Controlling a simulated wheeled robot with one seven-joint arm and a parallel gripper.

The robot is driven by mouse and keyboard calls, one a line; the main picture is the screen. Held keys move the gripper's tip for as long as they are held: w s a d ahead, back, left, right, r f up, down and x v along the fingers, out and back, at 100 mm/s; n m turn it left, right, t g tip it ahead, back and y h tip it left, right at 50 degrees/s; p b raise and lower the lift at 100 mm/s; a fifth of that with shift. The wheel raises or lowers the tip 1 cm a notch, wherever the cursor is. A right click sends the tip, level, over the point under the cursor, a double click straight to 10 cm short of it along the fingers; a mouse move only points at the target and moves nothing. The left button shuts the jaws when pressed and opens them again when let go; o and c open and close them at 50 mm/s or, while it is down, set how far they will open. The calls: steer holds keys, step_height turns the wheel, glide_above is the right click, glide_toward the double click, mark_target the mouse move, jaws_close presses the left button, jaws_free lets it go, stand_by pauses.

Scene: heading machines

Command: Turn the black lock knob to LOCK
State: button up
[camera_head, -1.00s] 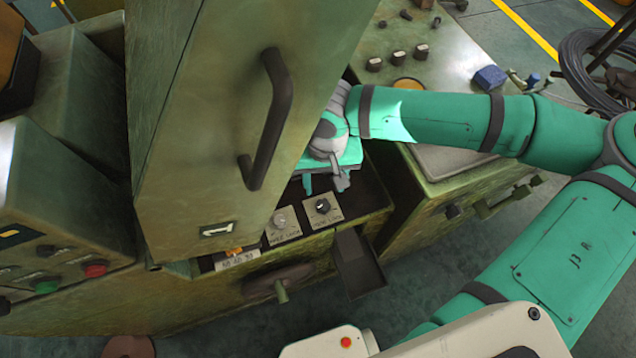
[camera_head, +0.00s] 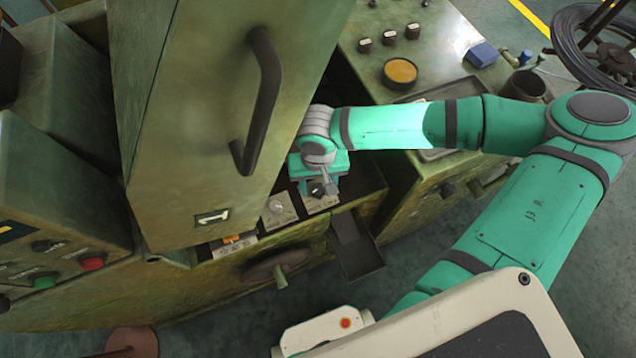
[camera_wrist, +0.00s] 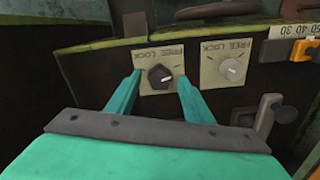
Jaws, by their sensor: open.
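The black lock knob (camera_wrist: 160,77) sits on a pale plate (camera_wrist: 150,54) marked FREE and LOCK in the wrist view. Its white pointer line slants toward the upper right in that view, toward the side of FREE or the middle; I cannot tell exactly. My gripper (camera_wrist: 155,84) is open, with one teal finger on each side of the knob, and no clear contact shows. In the head view the knob (camera_head: 317,188) is partly hidden under my gripper (camera_head: 318,187). A second, silver knob (camera_wrist: 233,70) is on a similar plate beside it.
A tall machine cover with a dark handle (camera_head: 265,100) stands just left of my gripper. An orange slider (camera_wrist: 300,50) sits by a number scale. A dark chute (camera_head: 355,245) juts out below the knob plates. A lever (camera_wrist: 268,113) shows at lower right.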

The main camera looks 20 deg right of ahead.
steer(key=shift+c, duration=0.2)
steer(key=c, duration=1)
